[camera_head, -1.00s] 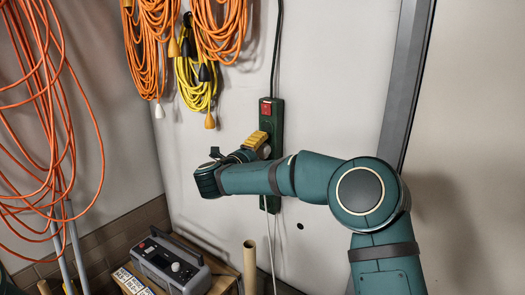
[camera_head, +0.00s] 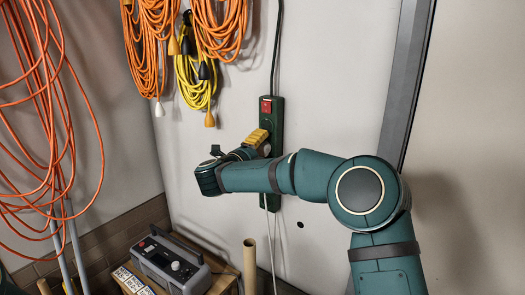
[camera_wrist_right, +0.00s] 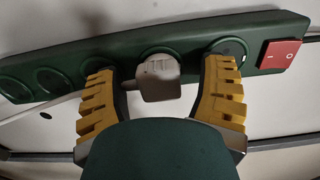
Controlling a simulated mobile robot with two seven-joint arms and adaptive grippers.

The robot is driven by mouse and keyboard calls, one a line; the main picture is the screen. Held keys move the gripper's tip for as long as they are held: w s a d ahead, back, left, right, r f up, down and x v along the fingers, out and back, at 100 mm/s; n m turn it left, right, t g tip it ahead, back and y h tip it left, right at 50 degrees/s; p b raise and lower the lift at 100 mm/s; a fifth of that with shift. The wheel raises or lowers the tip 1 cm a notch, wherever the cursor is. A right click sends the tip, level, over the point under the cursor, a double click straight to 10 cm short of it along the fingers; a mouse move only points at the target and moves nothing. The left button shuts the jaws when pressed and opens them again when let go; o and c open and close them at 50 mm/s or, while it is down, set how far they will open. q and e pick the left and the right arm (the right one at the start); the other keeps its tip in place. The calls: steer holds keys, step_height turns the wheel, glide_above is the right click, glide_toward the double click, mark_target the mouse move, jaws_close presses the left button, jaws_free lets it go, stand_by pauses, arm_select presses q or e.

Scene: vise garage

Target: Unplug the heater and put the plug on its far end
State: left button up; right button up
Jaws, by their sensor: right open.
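A dark green power strip (camera_head: 277,119) with a red switch is fixed upright on the white wall; it also shows in the right wrist view (camera_wrist_right: 208,30). A light grey plug (camera_wrist_right: 159,78) sits at one of its sockets, one socket away from the one beside the switch. My right gripper (camera_wrist_right: 160,80) is open, with its yellow ribbed fingers on either side of the plug and gaps between. In the head view my right gripper (camera_head: 258,141) is at the strip, partly hidden by my arm. A white cord (camera_head: 270,245) hangs below the strip. The heater is not identifiable.
Orange cord coils (camera_head: 150,45) and a yellow coil (camera_head: 196,82) hang on the wall at upper left. A grey radio-like box (camera_head: 170,264) stands on a wooden surface below, near a cardboard tube (camera_head: 249,268). A grey vertical rail (camera_head: 402,85) is at right.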

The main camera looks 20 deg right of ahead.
mark_target(260, 151)
stand_by(0.7)
jaws_close()
steer(key=shift+s+a+f+b, duration=0.1)
steer(key=shift+a+b, duration=0.15)
steer(key=shift+b, duration=0.15)
steer(key=shift+s+a, duration=0.4)
steer(key=shift+a, duration=0.1)
steer(key=shift+b+v, duration=1.2)
steer(key=shift+v, duration=0.95)
